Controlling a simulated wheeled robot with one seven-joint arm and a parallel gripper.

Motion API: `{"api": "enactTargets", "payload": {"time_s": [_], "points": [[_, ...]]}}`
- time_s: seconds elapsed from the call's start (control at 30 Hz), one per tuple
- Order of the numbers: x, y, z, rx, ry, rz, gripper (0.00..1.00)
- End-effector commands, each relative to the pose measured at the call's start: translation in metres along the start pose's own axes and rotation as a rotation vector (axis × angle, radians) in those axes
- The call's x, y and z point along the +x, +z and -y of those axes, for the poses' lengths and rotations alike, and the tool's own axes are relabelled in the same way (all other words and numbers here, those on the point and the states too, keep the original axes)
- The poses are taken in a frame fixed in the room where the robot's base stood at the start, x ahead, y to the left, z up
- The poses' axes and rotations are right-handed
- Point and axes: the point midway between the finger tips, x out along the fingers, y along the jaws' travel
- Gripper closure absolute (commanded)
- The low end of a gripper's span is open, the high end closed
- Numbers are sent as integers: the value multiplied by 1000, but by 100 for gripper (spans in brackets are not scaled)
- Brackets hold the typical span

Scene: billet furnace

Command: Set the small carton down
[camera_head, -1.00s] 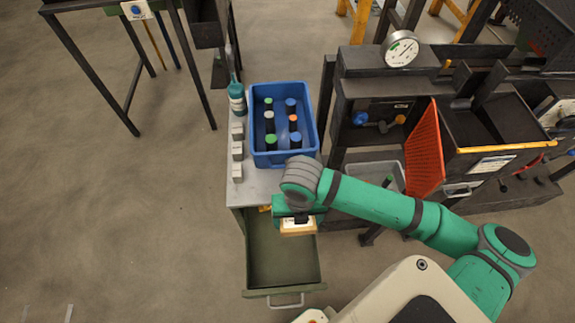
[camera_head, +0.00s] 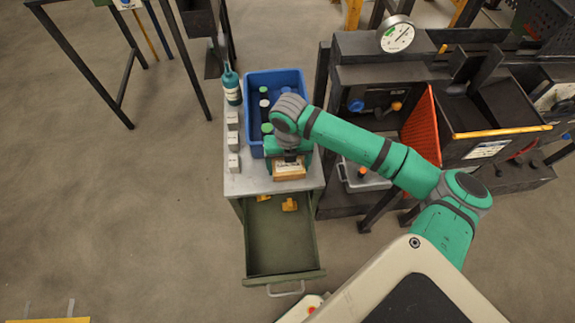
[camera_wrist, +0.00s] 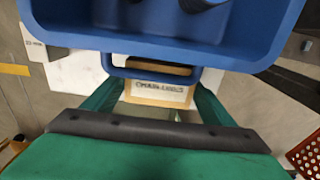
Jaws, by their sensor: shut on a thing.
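The small carton (camera_head: 289,168) is tan with a white label on top. My gripper (camera_head: 290,157) is shut on it, above the front part of the grey bench top (camera_head: 245,183), close in front of the blue crate (camera_head: 252,112). In the wrist view the carton (camera_wrist: 160,88) shows between the two green fingers, with the crate's rim and handle (camera_wrist: 150,72) right at its far side. I cannot tell whether the carton touches the bench top or hangs just above it.
Several small white boxes (camera_head: 233,140) stand in a row along the bench's left side, with a teal bottle (camera_head: 232,88) behind them. An open green drawer (camera_head: 275,240) below holds yellow pieces (camera_head: 290,204). An orange mesh panel (camera_head: 421,130) and a grey bin (camera_head: 362,178) are to the right.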

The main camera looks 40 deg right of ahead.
Motion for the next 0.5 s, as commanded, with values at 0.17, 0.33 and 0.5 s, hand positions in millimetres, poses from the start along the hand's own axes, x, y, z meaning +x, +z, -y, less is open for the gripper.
{"api": "enactTargets", "payload": {"time_s": [0.17, 0.33, 0.5], "points": [[3, 1, 0, -1, 0, 3, 55], [3, 0, -3, -5, 0, 3, 55], [6, 0, -4, -7, 0, 2, 5]]}}
